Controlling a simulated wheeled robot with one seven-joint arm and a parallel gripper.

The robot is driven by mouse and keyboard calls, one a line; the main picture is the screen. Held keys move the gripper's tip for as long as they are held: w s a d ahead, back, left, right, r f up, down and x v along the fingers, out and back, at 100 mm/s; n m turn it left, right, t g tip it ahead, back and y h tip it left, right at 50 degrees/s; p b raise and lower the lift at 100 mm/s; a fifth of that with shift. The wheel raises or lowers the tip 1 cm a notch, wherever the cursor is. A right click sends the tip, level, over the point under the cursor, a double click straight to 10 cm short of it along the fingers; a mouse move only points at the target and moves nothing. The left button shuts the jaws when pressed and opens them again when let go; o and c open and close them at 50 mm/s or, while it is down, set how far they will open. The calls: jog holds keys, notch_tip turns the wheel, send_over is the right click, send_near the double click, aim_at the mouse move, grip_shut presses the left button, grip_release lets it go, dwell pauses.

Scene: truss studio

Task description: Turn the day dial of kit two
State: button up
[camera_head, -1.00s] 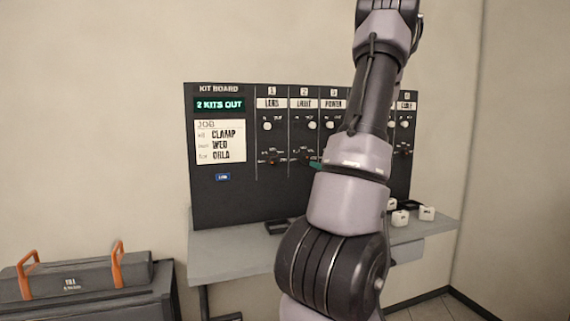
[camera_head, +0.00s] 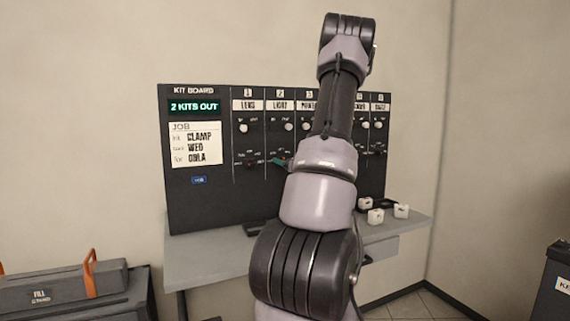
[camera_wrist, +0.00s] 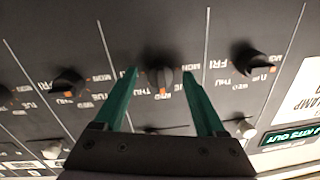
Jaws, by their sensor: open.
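The day dial of kit two (camera_wrist: 161,77) is a dark round knob with an orange mark, on the dark kit board (camera_head: 215,215). In the wrist view, where the board appears upside down, its orange mark points at WED. My gripper (camera_wrist: 159,80) has green fingers, open, one on each side of this dial. I cannot tell whether the fingers touch it. In the head view, a green finger shows at the kit two column, and my arm hides part of the board. The job card (camera_head: 195,146) reads CLAMP, WED, ORLA.
Neighbouring day dials stand on both sides, such as kit one's (camera_wrist: 250,58). The display (camera_head: 194,107) reads 2 KITS OUT. A grey shelf (camera_head: 205,255) juts out below the board, with white blocks (camera_head: 375,216) at its right. A toolbox (camera_head: 50,293) stands lower left.

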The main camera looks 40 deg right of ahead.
grip_shut()
jog(key=shift+a+n+g+h, duration=0.1)
jog(key=shift+n+g+h, duration=0.2)
jog(key=shift+n, duration=4)
jog(key=shift+n+g+h, duration=0.2)
jog(key=shift+n+g, duration=0.1)
jog(key=shift+n, duration=4)
